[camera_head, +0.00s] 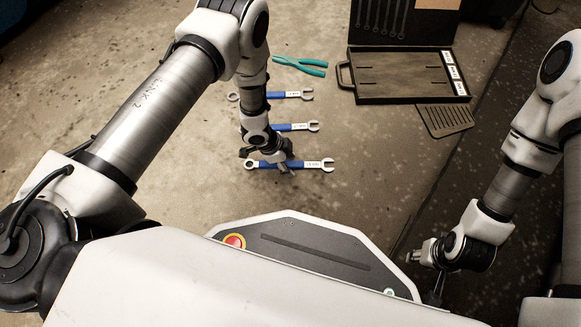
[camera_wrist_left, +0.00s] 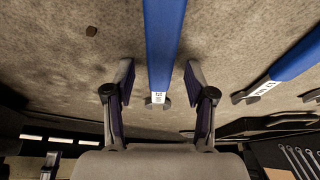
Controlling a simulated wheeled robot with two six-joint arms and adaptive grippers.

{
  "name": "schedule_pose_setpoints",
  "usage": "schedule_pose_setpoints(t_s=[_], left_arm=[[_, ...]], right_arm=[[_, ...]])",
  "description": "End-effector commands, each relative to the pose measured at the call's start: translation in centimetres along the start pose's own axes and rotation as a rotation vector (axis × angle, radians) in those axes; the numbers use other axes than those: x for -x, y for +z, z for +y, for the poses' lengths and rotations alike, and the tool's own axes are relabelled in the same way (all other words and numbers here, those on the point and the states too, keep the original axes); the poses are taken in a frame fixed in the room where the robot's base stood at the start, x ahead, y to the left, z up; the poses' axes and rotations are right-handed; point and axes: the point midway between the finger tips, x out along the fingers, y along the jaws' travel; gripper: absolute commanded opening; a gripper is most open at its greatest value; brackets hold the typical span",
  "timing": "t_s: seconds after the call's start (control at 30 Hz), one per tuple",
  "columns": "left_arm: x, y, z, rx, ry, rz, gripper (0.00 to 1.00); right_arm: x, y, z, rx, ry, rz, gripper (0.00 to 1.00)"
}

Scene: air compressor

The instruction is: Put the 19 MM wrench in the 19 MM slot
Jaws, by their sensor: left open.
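Three blue-handled wrenches lie in a column on the concrete floor: a near one (camera_head: 316,164), a middle one (camera_head: 298,127) and a far one (camera_head: 284,95). Their size labels are too small to read surely, so I cannot tell which is the 19 MM. My left gripper (camera_head: 264,160) is open above the near wrench. In the left wrist view its fingers (camera_wrist_left: 160,78) stand on either side of a blue handle (camera_wrist_left: 164,35), with no clear contact. A dark tray (camera_head: 400,77) with white labels on its right edge lies at the back. My right gripper (camera_head: 424,275) appears open and empty.
Teal pliers (camera_head: 300,66) lie beyond the wrenches. A dark board with wrench shapes (camera_head: 385,18) stands behind the tray, and a slotted dark plate (camera_head: 445,120) lies at its front right. The floor between wrenches and tray is clear.

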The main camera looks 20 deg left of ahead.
Motion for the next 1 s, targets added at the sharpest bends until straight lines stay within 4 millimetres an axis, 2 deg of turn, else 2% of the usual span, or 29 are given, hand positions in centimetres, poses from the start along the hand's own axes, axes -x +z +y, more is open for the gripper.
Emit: schedule_pose_setpoints(t_s=[0.57,0.7,0.73,1.0], left_arm=[[-0.19,0.09,-0.02,0.001,0.0,0.0,0.55],[-0.16,0.08,-0.03,0.001,-0.001,0.0,0.06],[-0.16,0.08,-0.03,0.001,-0.001,0.0,0.0],[-0.23,0.09,-0.06,0.001,-0.001,0.0,0.0]], right_arm=[[0.08,-0.04,-0.01,0.0,0.0,0.001,0.4],[0.09,-0.04,-0.01,0.0,0.0,0.001,0.4],[0.09,-0.04,-0.01,0.0,0.0,0.001,0.4],[0.04,-0.04,-0.01,0.0,0.0,0.001,0.4]])
